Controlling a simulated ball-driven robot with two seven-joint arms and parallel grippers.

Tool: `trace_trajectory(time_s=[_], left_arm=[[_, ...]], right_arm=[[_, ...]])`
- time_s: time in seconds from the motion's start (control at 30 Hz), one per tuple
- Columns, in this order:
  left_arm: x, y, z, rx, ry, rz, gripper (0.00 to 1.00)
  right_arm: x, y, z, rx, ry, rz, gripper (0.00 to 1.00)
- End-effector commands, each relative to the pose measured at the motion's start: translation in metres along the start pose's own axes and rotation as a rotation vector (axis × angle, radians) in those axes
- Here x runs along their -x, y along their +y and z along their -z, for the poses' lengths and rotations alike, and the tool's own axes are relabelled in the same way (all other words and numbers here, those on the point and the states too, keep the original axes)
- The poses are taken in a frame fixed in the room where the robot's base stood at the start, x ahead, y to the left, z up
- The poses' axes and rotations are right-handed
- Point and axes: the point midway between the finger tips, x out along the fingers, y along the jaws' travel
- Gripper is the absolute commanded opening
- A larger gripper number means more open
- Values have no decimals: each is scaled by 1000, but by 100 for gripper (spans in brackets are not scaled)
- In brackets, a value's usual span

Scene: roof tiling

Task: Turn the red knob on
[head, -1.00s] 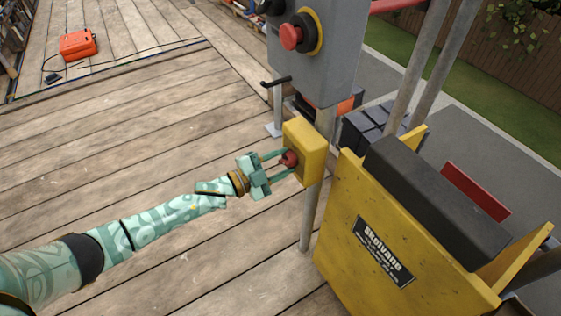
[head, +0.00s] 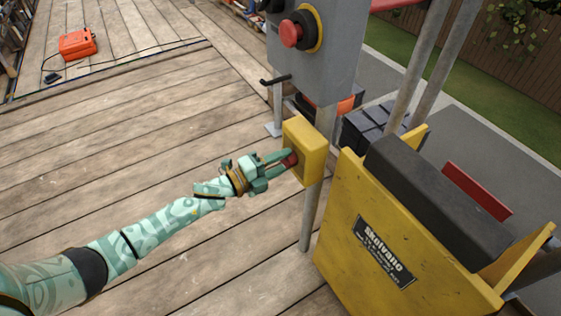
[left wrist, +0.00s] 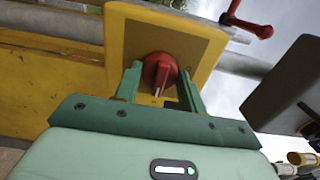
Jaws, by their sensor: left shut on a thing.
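The red knob (head: 290,160) sits on the front of a yellow box (head: 312,150) fixed to a grey post. My left gripper (head: 287,159) is shut on the knob, one finger on each side. In the left wrist view the knob (left wrist: 159,74) shows between the two green fingers (left wrist: 162,88), with a pale mark on its lower part. The picture in that view is tilted, and the box face (left wrist: 200,45) fills the area behind the knob. My right gripper is not in view.
A grey control box (head: 318,60) with a red button (head: 290,34) hangs above the yellow box, with a black lever (head: 276,81) below it. A yellow bin-like frame (head: 350,225) stands close at the right.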

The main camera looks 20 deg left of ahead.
Motion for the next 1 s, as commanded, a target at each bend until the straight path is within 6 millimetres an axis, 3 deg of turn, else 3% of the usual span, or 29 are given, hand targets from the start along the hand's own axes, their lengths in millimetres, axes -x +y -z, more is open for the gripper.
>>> trace_trajectory(time_s=[0.47,0.5,0.57,1.0], left_arm=[[1,2,1,-16,1,-5,18],[1,2,1,-16,1,-5,43],[1,2,1,-15,1,-5,60],[2,0,0,-14,0,-1,62]], right_arm=[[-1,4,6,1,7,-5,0],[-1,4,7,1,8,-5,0],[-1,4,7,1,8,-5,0],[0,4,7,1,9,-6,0]])
